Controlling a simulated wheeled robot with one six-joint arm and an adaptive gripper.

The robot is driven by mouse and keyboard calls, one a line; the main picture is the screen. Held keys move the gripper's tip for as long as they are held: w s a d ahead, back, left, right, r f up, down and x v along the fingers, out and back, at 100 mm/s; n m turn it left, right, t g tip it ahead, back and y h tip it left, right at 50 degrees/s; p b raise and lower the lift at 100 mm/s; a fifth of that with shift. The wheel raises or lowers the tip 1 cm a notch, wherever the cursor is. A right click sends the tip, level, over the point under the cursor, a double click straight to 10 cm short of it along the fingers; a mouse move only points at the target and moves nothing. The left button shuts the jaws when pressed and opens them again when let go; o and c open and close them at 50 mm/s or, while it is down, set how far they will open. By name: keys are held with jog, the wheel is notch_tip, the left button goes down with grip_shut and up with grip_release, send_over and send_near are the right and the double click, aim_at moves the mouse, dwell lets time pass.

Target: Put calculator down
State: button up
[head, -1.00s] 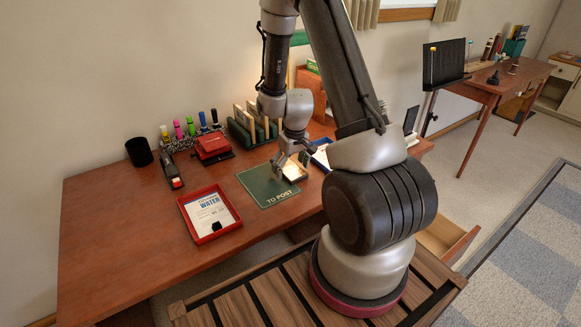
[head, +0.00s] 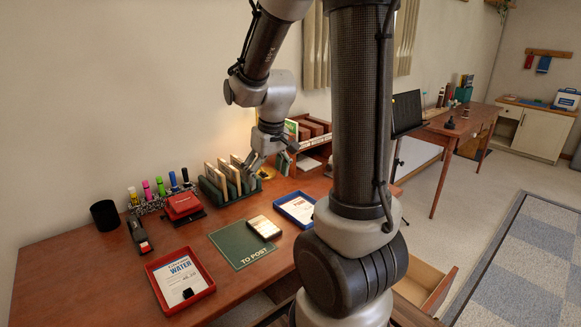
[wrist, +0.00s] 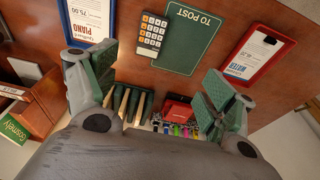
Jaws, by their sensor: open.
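My gripper (head: 270,163) is open and empty, raised above the desk behind the mat, near the letter rack. Its two spread fingers (wrist: 160,85) frame the rack in the wrist view, and the calculator lies apart from them.
A red tray (head: 207,294) with a "WATER" paper is left of the mat; a blue tray (head: 283,203) is right of it. A letter rack (head: 213,192), red box (head: 183,206), markers, stapler (head: 139,236) and black cup (head: 105,215) line the back. Bare desk lies at left.

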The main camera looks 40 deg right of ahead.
jog(key=s+a+r+t, duration=0.1)
jog(key=s+r, duration=0.5)
jog(key=s, duration=0.2)
jog(key=s+a+r, duration=0.2)
jog(key=s+r, duration=0.4)
jog(key=s, duration=0.3)
jog(key=shift+s+t, duration=0.15)
jog(key=shift+t, duration=0.25)
